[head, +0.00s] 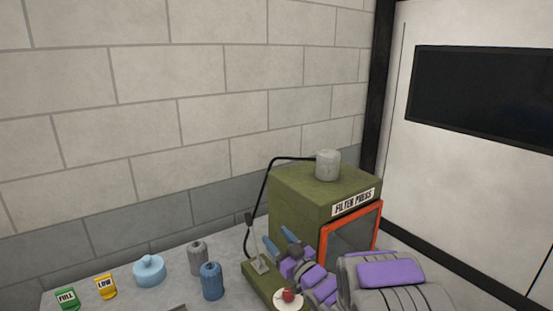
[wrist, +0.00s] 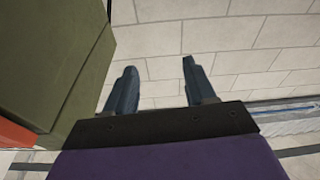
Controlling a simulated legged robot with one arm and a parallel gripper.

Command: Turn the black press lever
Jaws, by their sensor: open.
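The green filter press (head: 298,205) stands against the wall in the head view, with an orange-framed opening on its front. A low green base (head: 262,284) in front of it carries a grey bracket (head: 260,264). A thin dark stem rises from the bracket to a black grip (head: 248,219), which looks like the press lever; a black cable partly merges with it. My gripper (head: 278,238) is open and empty beside the press, right of the grip and apart from it in the picture. In the wrist view my gripper (wrist: 158,66) points at bare wall, and no lever shows.
A red knob (head: 288,295) on a white disc is on the green base. A grey cylinder (head: 328,165) sits on the press. Left on the bench are two ribbed canisters (head: 212,281), a light blue lidded pot (head: 149,271), and FULL (head: 67,298) and LOW (head: 105,286) markers.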

